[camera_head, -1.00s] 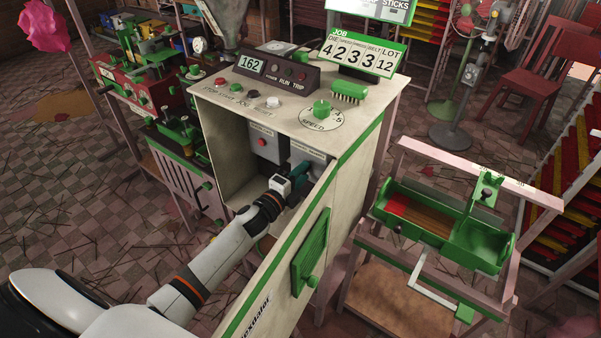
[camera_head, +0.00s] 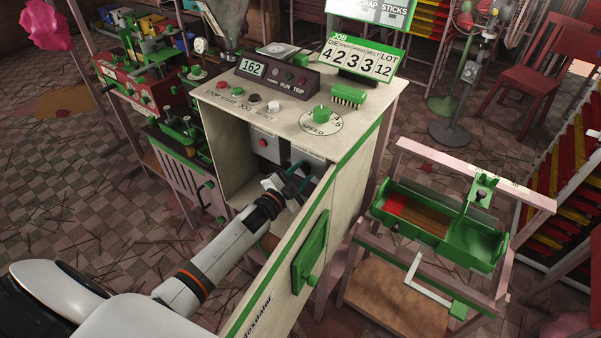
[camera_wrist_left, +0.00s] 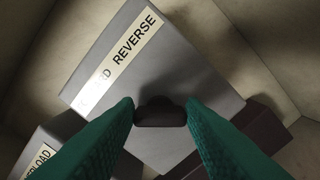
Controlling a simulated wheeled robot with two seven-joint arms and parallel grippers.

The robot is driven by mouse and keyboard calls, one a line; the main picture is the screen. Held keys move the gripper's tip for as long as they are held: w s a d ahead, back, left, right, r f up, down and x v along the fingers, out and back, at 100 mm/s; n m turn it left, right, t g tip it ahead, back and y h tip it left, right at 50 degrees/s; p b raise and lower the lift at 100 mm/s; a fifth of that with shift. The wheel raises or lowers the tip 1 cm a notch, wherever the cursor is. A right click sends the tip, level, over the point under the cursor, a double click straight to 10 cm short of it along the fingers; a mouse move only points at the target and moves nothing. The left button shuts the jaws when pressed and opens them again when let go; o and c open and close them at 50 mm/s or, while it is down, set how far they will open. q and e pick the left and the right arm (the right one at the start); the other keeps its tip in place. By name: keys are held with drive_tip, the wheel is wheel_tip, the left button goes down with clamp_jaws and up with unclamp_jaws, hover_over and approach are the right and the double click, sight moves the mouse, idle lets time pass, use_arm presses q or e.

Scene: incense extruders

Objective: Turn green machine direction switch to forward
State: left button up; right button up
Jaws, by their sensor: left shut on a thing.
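The green-trimmed machine (camera_head: 365,165) stands with its front cabinet open. Inside it is a grey direction switch box (camera_head: 312,165), partly hidden by my gripper. In the left wrist view the grey box (camera_wrist_left: 190,75) carries a label (camera_wrist_left: 121,58) where REVERSE is readable and the other word is partly covered or dim. A dark switch knob (camera_wrist_left: 161,112) sits between the fingertips. My left gripper (camera_head: 297,177) reaches into the cabinet, and its teal fingers (camera_wrist_left: 160,118) are shut on the knob. The knob's exact pointing is hard to tell. My right gripper is not in view.
A second grey box with a red button (camera_head: 264,145) is mounted left of the switch box. The cabinet's side panel (camera_head: 290,255) stands close to my left arm. A green tray stand (camera_head: 435,225) is at the right.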

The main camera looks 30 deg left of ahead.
use_arm(q)
drive_tip(key=shift+n, duration=0.3)
idle(0.4)
drive_tip(key=o, duration=1)
drive_tip(key=s, duration=0.4)
drive_tip(key=s+a, duration=0.1)
drive_tip(key=s, duration=0.3)
drive_tip(key=s+b, duration=0.1)
drive_tip(key=s, duration=0.3)
drive_tip(key=shift+a, duration=0.35)
